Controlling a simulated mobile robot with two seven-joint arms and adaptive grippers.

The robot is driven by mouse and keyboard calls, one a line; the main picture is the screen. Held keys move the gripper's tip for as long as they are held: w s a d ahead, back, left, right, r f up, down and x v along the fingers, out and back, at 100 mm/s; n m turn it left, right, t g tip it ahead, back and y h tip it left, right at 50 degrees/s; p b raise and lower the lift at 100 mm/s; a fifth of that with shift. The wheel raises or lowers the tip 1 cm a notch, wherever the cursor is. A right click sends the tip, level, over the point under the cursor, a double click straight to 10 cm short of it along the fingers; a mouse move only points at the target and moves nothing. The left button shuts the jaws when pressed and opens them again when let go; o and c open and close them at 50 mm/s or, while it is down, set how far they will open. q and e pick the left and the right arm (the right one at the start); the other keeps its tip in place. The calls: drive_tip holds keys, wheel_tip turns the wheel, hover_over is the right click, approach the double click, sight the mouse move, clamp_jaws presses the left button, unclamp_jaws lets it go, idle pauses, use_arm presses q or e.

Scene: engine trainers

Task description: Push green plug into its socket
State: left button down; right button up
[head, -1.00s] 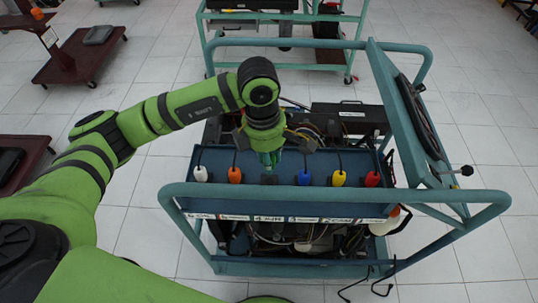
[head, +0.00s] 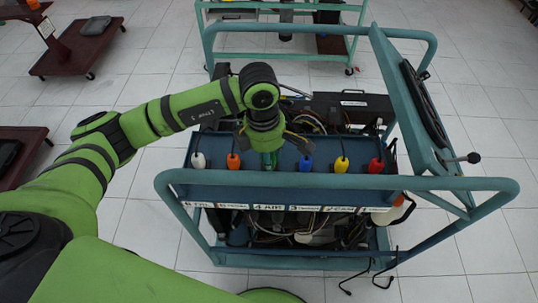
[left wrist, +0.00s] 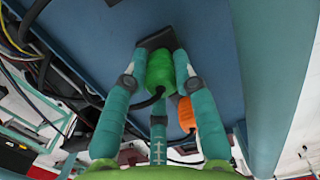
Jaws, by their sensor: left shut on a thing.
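My left gripper (head: 269,163) is shut on the green plug (left wrist: 160,70). In the left wrist view its teal fingers lie on both sides of the plug. The plug's far end is against or just at a black square socket (left wrist: 157,39) on the blue panel (left wrist: 205,55). I cannot tell how deep it sits. A black cable leaves the plug's near end. In the head view the fingers hide most of the plug, and the socket is hidden. My right gripper is not in view.
White (head: 198,160), orange (head: 233,160), blue (head: 306,163), yellow (head: 341,164) and red (head: 376,165) plugs stand in the same row. A teal tube frame (head: 440,184) runs in front of the panel. An upright board (head: 412,105) stands at the right.

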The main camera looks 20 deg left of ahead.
use_arm(q)
drive_tip(key=shift+b, duration=0.85)
idle(1.9)
drive_tip(key=shift+f+b, duration=0.6)
drive_tip(key=shift+b, duration=0.1)
drive_tip(key=c, duration=0.9)
unclamp_jaws()
drive_tip(key=r, duration=1.2)
drive_tip(key=shift+a, duration=0.35)
drive_tip(key=shift+r, duration=0.15)
